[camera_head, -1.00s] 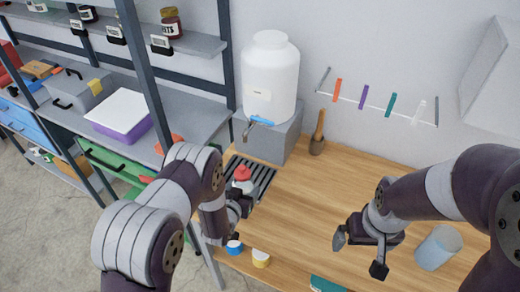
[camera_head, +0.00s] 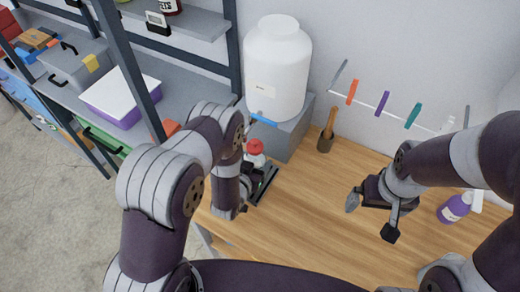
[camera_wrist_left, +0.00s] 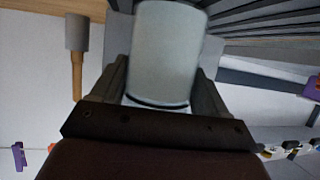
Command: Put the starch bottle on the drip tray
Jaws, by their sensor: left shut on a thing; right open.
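The starch bottle (camera_head: 255,148), white with a red cap, stands roughly upright at the drip tray, in front of the water container. My left gripper (camera_head: 243,188) is shut on it, and in the left wrist view its pale body (camera_wrist_left: 168,55) sits between the two fingers. The dark slatted drip tray (camera_head: 267,184) is partly hidden by my left arm; its slats also show in the left wrist view (camera_wrist_left: 265,18). I cannot tell whether the bottle's base touches the tray. My right gripper (camera_head: 370,218) is open and empty above the table.
A white water container (camera_head: 278,65) stands on a grey block (camera_head: 290,137) behind the tray. A purple spray bottle (camera_head: 454,208) stands at right. The middle of the wooden table (camera_head: 310,210) is clear.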

